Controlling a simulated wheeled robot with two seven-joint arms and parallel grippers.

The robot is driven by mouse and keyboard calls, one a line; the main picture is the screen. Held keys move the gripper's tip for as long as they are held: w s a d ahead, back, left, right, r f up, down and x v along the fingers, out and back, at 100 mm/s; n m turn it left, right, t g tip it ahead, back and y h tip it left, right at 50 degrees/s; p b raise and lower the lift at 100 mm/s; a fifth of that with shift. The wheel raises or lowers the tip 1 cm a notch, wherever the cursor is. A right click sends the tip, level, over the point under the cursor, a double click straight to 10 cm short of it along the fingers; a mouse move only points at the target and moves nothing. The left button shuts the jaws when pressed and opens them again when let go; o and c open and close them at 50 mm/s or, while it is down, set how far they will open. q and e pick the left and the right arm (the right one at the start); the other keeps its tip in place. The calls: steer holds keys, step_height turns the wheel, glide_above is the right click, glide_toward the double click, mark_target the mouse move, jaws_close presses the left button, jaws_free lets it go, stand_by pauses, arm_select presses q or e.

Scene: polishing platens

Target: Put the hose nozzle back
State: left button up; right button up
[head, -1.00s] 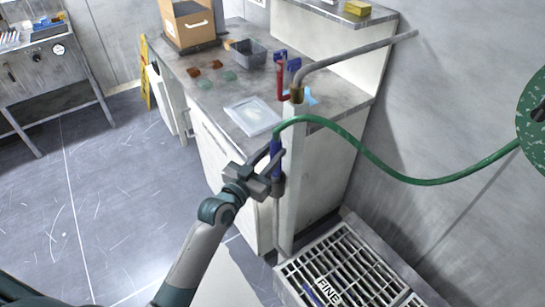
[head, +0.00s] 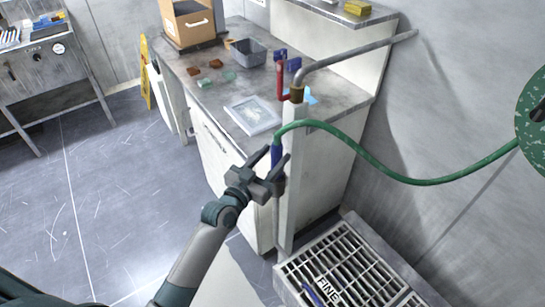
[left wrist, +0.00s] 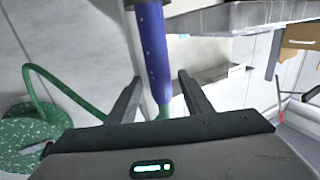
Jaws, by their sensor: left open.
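The hose nozzle (head: 276,155) is a blue tube on the end of the green hose (head: 350,147), upright against the pale post (head: 289,215). In the left wrist view, the nozzle (left wrist: 153,55) runs from a dark collar (left wrist: 150,5) at the top edge to the hose, which looks inverted there. My left gripper (head: 276,157) is at the nozzle, its arm coming from the lower left. In the left wrist view, the fingers (left wrist: 158,85) are spread, one on each side of the nozzle, with gaps. The gripper hides the nozzle's lower part in the head view. My right gripper is not in view.
The workbench (head: 221,98) behind the post holds a grey bin (head: 248,53), a clear tray (head: 252,115) and a cardboard box (head: 190,25). A pipe (head: 355,50) with a red-handled valve tops the post. A floor grate (head: 345,270) lies right. Open floor is left.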

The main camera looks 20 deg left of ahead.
arm_select(q)
steer(key=b+v, duration=0.2)
steer(key=v, duration=1)
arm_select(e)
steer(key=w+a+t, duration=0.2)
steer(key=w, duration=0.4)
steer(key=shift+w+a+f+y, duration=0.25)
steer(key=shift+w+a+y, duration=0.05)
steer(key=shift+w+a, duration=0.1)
arm_select(q)
steer(key=shift+r, duration=0.1)
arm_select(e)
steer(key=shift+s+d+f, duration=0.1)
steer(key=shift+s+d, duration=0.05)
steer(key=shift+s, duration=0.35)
